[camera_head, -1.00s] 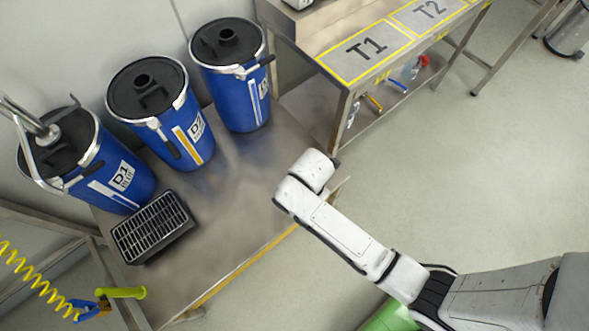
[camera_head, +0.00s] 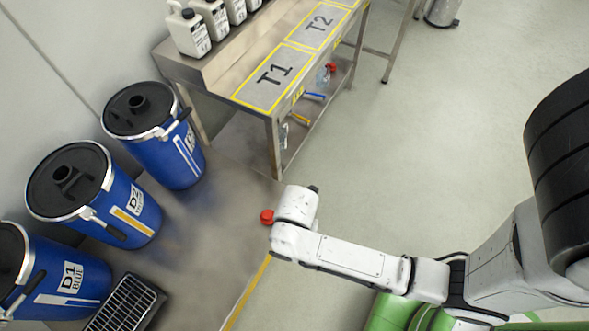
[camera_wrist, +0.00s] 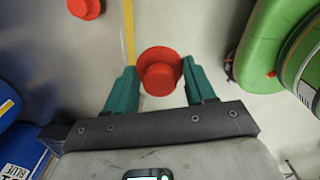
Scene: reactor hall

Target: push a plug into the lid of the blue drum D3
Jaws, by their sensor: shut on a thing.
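My gripper (camera_wrist: 160,76) is shut on a red plug (camera_wrist: 161,66), which sits between its two green fingers in the wrist view, above the pale floor just outside the yellow edge. In the head view my arm hides the gripper. A second red plug (camera_wrist: 86,8) lies on the metal platform at the wrist view's upper left. A red plug (camera_head: 267,216) also shows beside my arm in the head view, probably that loose one. The blue drum D3 (camera_head: 172,163) stands farthest back in the row, left of my arm. Its black lid (camera_head: 125,119) has a raised round opening.
Drums D2 (camera_head: 142,216) and D1 (camera_head: 60,287) stand nearer on the same platform (camera_head: 205,240). A black grate (camera_head: 125,305) lies beside D1. A steel table (camera_head: 262,92) marked T1 and T2, with white canisters (camera_head: 190,34), stands behind. The platform between D3 and my arm is clear.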

